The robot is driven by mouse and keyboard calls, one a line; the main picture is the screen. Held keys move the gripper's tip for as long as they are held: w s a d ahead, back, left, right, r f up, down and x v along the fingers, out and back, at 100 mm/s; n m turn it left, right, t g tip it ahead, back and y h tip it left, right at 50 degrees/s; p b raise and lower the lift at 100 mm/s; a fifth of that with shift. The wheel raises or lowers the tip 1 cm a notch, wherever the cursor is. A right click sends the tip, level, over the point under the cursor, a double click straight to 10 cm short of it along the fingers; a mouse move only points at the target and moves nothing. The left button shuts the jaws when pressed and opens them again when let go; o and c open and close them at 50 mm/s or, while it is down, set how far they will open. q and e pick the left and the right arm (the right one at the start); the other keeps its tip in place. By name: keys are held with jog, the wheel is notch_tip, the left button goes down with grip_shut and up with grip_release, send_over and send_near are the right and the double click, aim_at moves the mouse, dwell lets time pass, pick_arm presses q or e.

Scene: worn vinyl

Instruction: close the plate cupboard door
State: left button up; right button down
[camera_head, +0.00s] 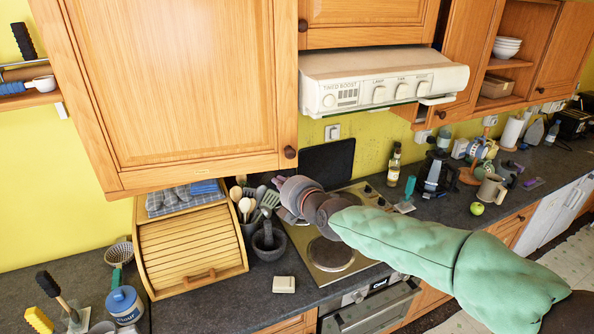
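A wall cupboard at the upper right shows an open front, with a stack of white dishes (507,46) on its shelf. A wooden door (566,50) stands to the right of that opening, and another door (466,45) to its left; I cannot tell which belongs to it. A large wooden cupboard door (170,80) with a dark knob fills the upper left and looks shut. My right gripper (283,190) is over the left side of the hob, below that door and touching no door. Its fingers are too small and blurred to read. My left gripper is out of view.
The cooker hood (380,83) juts out right of the large door. Below are a bread bin (192,250), utensils, a mortar (268,243) and the hob (335,255). A bottle (394,165), coffee maker (436,175) and apple (477,209) stand on the right-hand counter.

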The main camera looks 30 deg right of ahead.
aim_at(294, 154)
jog(key=s+d+f+m+t+h+b, duration=0.1)
jog(key=s+d+m+t+h+b, duration=0.1)
jog(key=s+d+m+h, duration=0.3)
jog(key=x, duration=1.5)
jog(key=shift+w+d+f+p, duration=0.1)
jog(key=shift+w+d+p, duration=0.05)
jog(key=shift+d+p, duration=0.2)
